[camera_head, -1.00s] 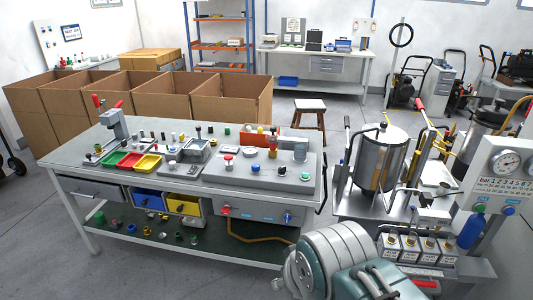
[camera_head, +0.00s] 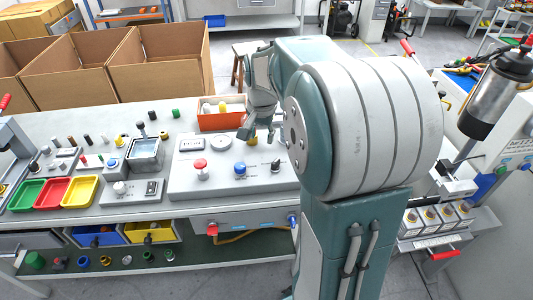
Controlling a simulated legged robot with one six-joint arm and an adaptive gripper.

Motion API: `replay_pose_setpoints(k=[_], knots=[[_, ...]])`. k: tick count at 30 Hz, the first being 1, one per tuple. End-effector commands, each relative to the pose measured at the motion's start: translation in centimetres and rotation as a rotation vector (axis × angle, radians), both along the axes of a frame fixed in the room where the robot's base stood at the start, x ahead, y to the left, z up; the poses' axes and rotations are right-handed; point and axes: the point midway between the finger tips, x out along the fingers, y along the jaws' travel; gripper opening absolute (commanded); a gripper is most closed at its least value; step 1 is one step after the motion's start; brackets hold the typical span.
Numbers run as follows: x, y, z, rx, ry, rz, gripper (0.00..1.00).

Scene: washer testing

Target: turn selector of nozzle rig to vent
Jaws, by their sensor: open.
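A grey rig panel (camera_head: 196,186) lies on the bench in the head view. On its top are a red mushroom button (camera_head: 200,168), a blue knob (camera_head: 240,168) and a small black selector-like knob (camera_head: 276,164) at the right. Their labels are too small to read. My gripper (camera_head: 259,134) is open and empty above the back right part of the panel, pointing down, behind the black knob in the picture. A yellow part (camera_head: 253,142) shows just by its fingers. My arm hides the right end of the panel.
An orange bin (camera_head: 216,121) stands behind the panel. Green, red and yellow trays (camera_head: 76,194) and small parts lie at the left. Cardboard boxes (camera_head: 160,65) stand behind the bench. A metal cylinder rig (camera_head: 483,110) stands at the right.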

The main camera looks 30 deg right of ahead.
Motion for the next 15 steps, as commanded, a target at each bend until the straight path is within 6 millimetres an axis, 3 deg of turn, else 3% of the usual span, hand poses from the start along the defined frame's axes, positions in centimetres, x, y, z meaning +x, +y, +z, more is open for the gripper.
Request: replay_pose_setpoints(k=[3,7,15], knots=[[1.9,-3.5,-3.2,0.029,0.053,-0.136,0.53],[3.0,-6.2,-5.7,0.049,0.088,-0.245,0.53],[3.5,-7.7,-8.0,0.061,0.111,-0.311,0.53]])
